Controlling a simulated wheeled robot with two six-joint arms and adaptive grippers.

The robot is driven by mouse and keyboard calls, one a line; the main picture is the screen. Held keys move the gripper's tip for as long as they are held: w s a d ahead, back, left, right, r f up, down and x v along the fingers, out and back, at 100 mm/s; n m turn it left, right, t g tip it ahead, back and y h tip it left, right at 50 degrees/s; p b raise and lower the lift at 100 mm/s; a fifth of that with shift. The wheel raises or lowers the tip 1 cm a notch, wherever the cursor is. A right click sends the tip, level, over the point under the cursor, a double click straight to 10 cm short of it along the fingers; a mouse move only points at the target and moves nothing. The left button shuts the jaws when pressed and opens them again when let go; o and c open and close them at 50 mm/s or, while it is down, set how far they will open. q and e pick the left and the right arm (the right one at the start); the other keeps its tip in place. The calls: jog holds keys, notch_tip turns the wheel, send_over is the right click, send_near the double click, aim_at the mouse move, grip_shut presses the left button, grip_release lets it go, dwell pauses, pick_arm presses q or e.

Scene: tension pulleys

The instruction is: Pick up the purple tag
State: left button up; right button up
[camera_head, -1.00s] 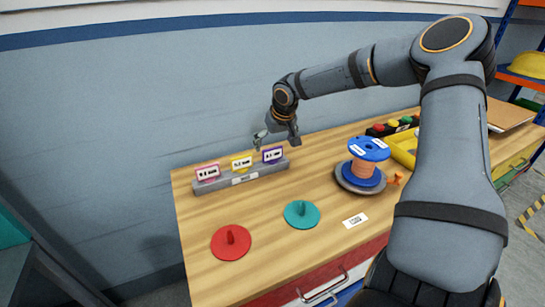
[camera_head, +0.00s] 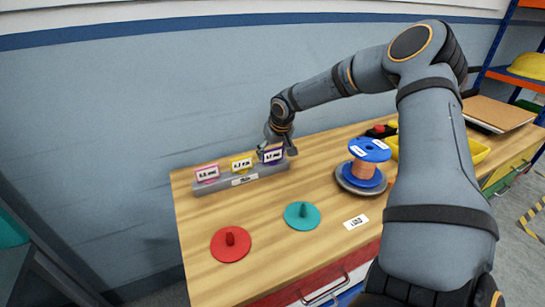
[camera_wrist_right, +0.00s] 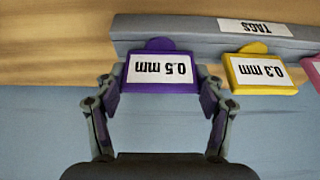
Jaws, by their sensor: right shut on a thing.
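The purple tag (camera_head: 272,156) is at the right end of the grey tag holder (camera_head: 215,186) on the wooden table. In the right wrist view the purple tag (camera_wrist_right: 161,70) reads "0.5 mm" upside down. The tag still sits at the holder. My left gripper is not in view.
A yellow tag (camera_head: 241,165) and a pink tag (camera_head: 207,173) stand in the same holder to the left. A red disc (camera_head: 231,246), a teal disc (camera_head: 301,217) and a blue-and-copper spool (camera_head: 364,168) are on the table. The wall is close behind.

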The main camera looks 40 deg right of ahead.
jog(key=shift+r, duration=0.1)
jog(key=shift+r, duration=0.3)
notch_tip(320, 180, up, 3)
jog(key=shift+f, duration=0.1)
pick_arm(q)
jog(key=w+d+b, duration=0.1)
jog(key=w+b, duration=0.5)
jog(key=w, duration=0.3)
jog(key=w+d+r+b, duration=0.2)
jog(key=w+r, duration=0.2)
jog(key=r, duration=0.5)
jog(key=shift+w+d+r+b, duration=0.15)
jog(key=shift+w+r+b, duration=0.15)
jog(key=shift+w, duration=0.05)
pick_arm(e)
jog(key=s+d+r, duration=0.2)
jog(key=s+r, duration=0.7)
jog(key=s, duration=0.4)
jog(key=shift+s+d+r, duration=0.15)
jog(key=shift+s+r, duration=0.05)
jog(key=shift+s, duration=0.2)
